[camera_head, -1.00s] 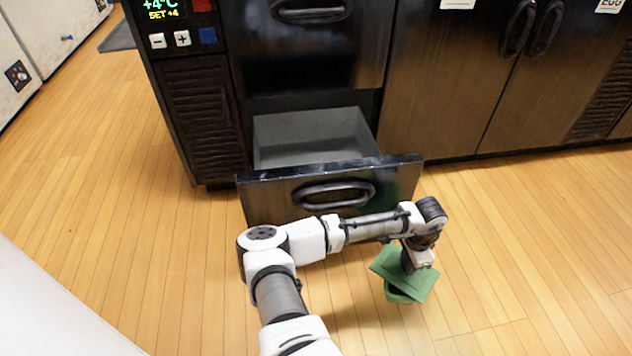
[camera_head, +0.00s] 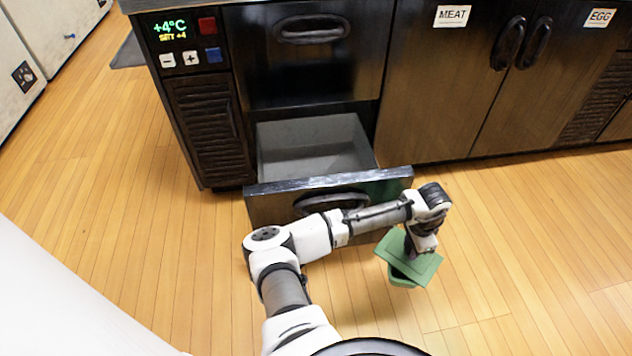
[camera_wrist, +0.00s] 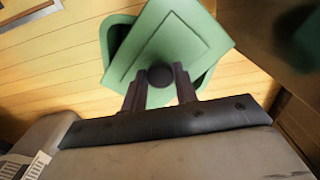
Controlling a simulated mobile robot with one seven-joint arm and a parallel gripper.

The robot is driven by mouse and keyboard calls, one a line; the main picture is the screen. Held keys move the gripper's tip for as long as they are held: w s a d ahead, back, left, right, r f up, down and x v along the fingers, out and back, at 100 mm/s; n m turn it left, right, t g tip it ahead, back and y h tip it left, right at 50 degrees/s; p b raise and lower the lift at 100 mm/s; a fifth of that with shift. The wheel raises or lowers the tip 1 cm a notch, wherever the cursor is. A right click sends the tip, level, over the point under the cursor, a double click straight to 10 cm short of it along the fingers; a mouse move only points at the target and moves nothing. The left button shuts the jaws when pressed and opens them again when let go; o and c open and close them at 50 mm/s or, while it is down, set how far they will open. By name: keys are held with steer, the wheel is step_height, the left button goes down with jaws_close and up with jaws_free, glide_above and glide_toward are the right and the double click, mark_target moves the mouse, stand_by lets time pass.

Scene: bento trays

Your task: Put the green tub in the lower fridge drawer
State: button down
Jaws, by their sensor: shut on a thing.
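The green tub (camera_head: 403,280) with a flat green lid (camera_head: 425,268) hangs from my gripper (camera_head: 416,252), to the right of the open drawer's front. In the wrist view my gripper (camera_wrist: 160,82) is shut on the dark round knob (camera_wrist: 160,75) in the middle of the lid (camera_wrist: 185,42). The lid sits turned askew over the tub (camera_wrist: 112,38). The lower fridge drawer (camera_head: 315,145) is pulled open, and its grey inside looks empty. The drawer front (camera_head: 270,207) stands partly behind my arm.
The upper drawer (camera_head: 300,60) is shut above the open one. Cabinet doors labelled MEAT (camera_head: 452,16) and EGG (camera_head: 600,17) are shut at the right. A control panel (camera_head: 183,40) reads +4°C. The wooden floor (camera_head: 520,240) at the right is clear.

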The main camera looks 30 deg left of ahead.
steer(key=shift+w+d+r, duration=0.15)
steer(key=shift+w+d, duration=0.05)
steer(key=shift+d, duration=0.1)
steer(key=shift+a, duration=0.15)
steer(key=shift+a, duration=0.1)
steer(key=shift+s+a+f, duration=0.3)
steer(key=shift+s+a, duration=0.15)
steer(key=shift+a, duration=0.05)
steer(key=shift+r, duration=0.2)
steer(key=shift+w+r+m, duration=0.25)
steer(key=shift+r+m, duration=0.15)
steer(key=shift+r, duration=0.7)
steer(key=w+r+m, duration=0.2)
steer(key=r+m, duration=0.4)
steer(key=r, duration=0.7)
steer(key=w+r+m, duration=0.3)
steer(key=r+m, duration=0.4)
steer(key=r, duration=0.7)
steer(key=shift+a, duration=0.2)
